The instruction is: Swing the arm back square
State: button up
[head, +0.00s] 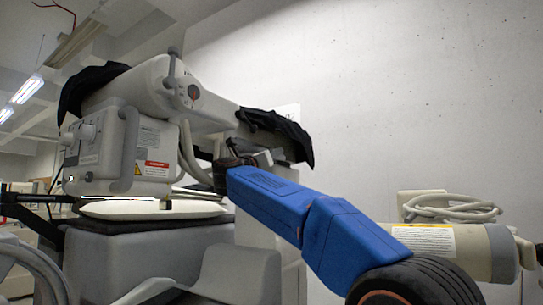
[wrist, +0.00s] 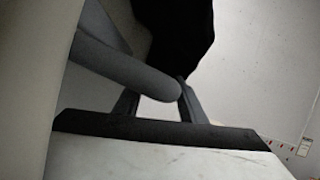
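The covered machine in the head view has a pale grey arm (head: 135,85) on top, reaching to the right and tilted slightly down. Below its left end hangs a pale box (head: 150,150) with a grey handle (head: 131,140). My blue arm reaches up from the lower right towards the machine's middle. Its gripper is not clear in the head view. In the wrist view my gripper (wrist: 158,104) has its two dark fingers apart. A thick grey rounded bar (wrist: 125,68) crosses in front of the left finger and ends by the right finger. I cannot see firm contact.
Black cloths (head: 280,133) drape both ends of the machine's arm; dark cloth also fills the top of the wrist view (wrist: 178,35). A second pale unit (head: 480,248) with coiled hose (head: 450,208) stands at the right. A bare wall (head: 400,100) is behind.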

jog(key=v, duration=1.6)
jog(key=shift+s+a, duration=0.15)
jog(key=shift+s, duration=0.15)
jog(key=shift+f, duration=0.15)
jog(key=d+n+t+y, duration=0.45)
jog(key=n+y, duration=0.55)
jog(key=n, duration=0.5)
jog(key=s+d+f+n+g+y, duration=0.2)
jog(key=s+d+f+n+g, duration=0.35)
jog(key=f, duration=0.85)
jog(key=s+d+f+n+g+y, duration=0.1)
jog(key=s+d+f+n+g, duration=0.2)
jog(key=s+d+f+n, duration=0.85)
jog(key=s+f+n+g+y, duration=0.2)
jog(key=s+f+n+g, duration=0.3)
jog(key=f, duration=1.2)
jog(key=s+d+f+n+g+h, duration=0.1)
jog(key=s+d+f, duration=0.3)
jog(key=s+f, duration=0.4)
jog(key=s+d+f+n+g+h, duration=0.1)
jog(key=s+d+f+g, duration=0.3)
jog(key=s+f, duration=0.5)
jog(key=shift+d+f+n+h, duration=0.25)
jog(key=shift+d+n+h, duration=0.15)
jog(key=shift+d+h, duration=0.25)
jog(key=shift+a, duration=0.1)
